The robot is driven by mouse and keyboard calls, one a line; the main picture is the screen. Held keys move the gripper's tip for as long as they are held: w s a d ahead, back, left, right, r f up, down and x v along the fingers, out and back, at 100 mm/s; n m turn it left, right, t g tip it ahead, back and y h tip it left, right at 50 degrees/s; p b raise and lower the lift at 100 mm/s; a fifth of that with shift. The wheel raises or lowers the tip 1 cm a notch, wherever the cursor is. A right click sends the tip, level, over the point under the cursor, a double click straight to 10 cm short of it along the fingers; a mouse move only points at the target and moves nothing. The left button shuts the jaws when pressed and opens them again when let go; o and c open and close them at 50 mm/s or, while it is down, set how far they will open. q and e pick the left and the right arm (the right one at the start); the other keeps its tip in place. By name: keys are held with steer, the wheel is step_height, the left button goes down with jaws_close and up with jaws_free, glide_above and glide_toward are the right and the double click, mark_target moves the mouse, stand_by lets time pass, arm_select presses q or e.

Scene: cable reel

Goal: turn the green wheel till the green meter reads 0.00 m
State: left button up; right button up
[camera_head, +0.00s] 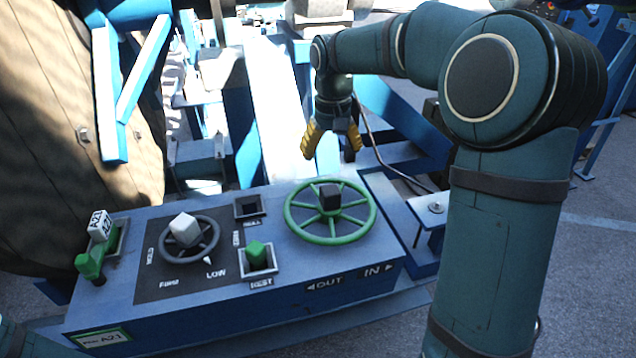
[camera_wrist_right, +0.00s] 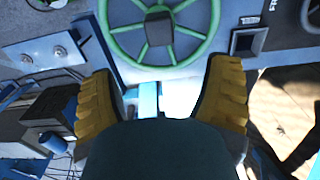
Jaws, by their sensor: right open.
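The green wheel (camera_head: 330,212) lies on top of the blue control box, with green spokes and a dark hub block (camera_head: 330,197). It also shows at the top of the right wrist view (camera_wrist_right: 160,28). My right gripper (camera_head: 332,152) has yellow fingers and hangs behind and above the wheel, apart from it. Its fingers are spread in the right wrist view (camera_wrist_right: 160,112) with nothing between them. The labels OUT and IN with arrows are on the box edge below the wheel. I see no readable green meter. My left gripper does not show.
A smaller grey wheel (camera_head: 189,239) with a white block stands left of the green wheel. A green block (camera_head: 258,254) sits in a framed socket, and another socket (camera_head: 249,207) looks empty. A green lever (camera_head: 90,264) stands at the left. Blue framework rises behind the box.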

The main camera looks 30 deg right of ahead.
mark_target(330, 189)
step_height(330, 189, down, 14)
steer(key=shift+s+r+b, duration=0.1)
steer(key=shift+r+b, duration=0.05)
steer(key=shift+b, duration=0.45)
steer(key=c, duration=1.3)
